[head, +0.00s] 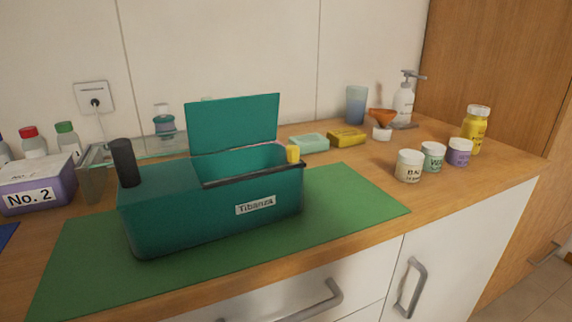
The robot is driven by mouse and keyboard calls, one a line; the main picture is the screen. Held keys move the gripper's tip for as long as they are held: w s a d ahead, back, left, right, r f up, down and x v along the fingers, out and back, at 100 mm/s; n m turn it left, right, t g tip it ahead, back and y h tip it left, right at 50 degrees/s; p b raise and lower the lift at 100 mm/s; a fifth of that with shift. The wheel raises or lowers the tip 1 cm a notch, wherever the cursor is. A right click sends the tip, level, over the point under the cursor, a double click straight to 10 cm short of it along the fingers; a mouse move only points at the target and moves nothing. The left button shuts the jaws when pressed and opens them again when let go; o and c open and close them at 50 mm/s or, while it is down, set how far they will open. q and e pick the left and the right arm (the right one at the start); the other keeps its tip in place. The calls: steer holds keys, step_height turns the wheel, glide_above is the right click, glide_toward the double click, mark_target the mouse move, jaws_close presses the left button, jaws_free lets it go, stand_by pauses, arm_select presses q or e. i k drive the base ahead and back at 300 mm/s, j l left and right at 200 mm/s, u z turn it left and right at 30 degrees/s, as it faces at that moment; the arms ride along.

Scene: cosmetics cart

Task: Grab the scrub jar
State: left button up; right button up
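Three small white-lidded jars stand close together on the right of the wooden counter. One is a cream jar (409,168) with dark lettering, partly readable as "BA". Beside it are a pale green jar (432,158) and a purple jar (459,153). I cannot read the word scrub on any of them, so I cannot tell which is the scrub jar. All three are upright. Neither of my grippers is in view.
A teal box labelled Tibanza (220,212), lid raised, stands on a green mat (350,192). A yellow bottle (475,130) stands behind the jars, with a white pump bottle (403,105) further back. A purple crate (38,184) is at left. The counter before the jars is clear.

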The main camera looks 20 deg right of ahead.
mark_target(459, 151)
steer(key=z, duration=1.7)
steer(key=i+l+u, duration=0.3)
steer(key=l, duration=0.25)
steer(key=i, duration=0.1)
